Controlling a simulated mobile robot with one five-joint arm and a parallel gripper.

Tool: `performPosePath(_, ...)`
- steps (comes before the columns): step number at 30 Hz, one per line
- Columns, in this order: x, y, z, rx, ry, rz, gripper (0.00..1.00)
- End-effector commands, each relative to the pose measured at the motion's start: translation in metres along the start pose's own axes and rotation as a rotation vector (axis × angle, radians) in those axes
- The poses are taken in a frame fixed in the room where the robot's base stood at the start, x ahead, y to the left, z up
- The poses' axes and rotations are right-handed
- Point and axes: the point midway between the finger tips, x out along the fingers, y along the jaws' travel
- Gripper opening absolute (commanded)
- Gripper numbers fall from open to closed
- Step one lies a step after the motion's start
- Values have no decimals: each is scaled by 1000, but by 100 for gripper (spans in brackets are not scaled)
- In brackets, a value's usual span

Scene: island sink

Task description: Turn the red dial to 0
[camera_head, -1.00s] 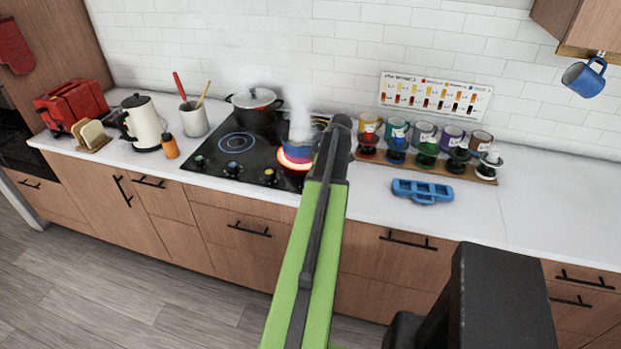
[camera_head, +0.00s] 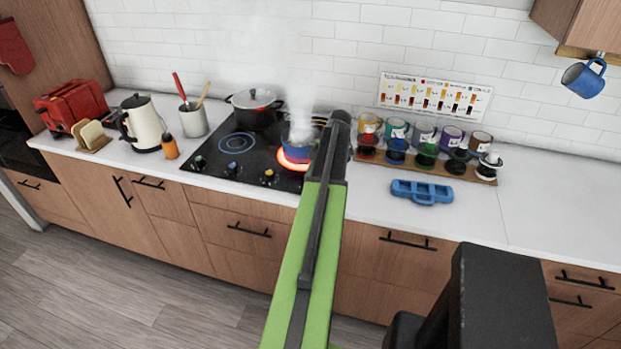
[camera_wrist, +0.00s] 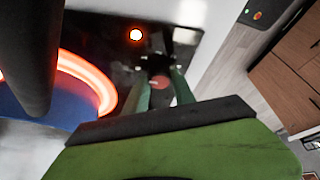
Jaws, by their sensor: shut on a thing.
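The red dial (camera_wrist: 160,81) is on the front strip of the black cooktop, seen in the wrist view. My gripper (camera_wrist: 161,92) is shut on it, with a green finger on each side. The dial's marks are too small and blurred to read. In the head view my green arm covers the dial and gripper. Other dials (camera_head: 268,176) show along the cooktop front (camera_head: 215,172). A burner ring (camera_head: 293,160) glows red-orange beneath a blue pot (camera_head: 299,138); the ring (camera_wrist: 103,83) also glows in the wrist view.
A lidded pot (camera_head: 254,105) stands at the back of the cooktop. A blue tray (camera_head: 422,192) and a wooden rack (camera_head: 430,166) with colored cups are on the counter to the right. Steam rises above the blue pot.

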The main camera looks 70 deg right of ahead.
Motion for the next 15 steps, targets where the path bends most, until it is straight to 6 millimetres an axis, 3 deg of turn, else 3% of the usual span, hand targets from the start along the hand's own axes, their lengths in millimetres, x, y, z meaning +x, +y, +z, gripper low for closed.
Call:
performPosePath(2,0,-2,1,1,-2,-4,0)
performPosePath(3,0,-2,1,1,-2,-4,34)
performPosePath(7,0,-1,0,1,-1,-3,51)
performPosePath(15,0,-1,0,1,-1,-1,53)
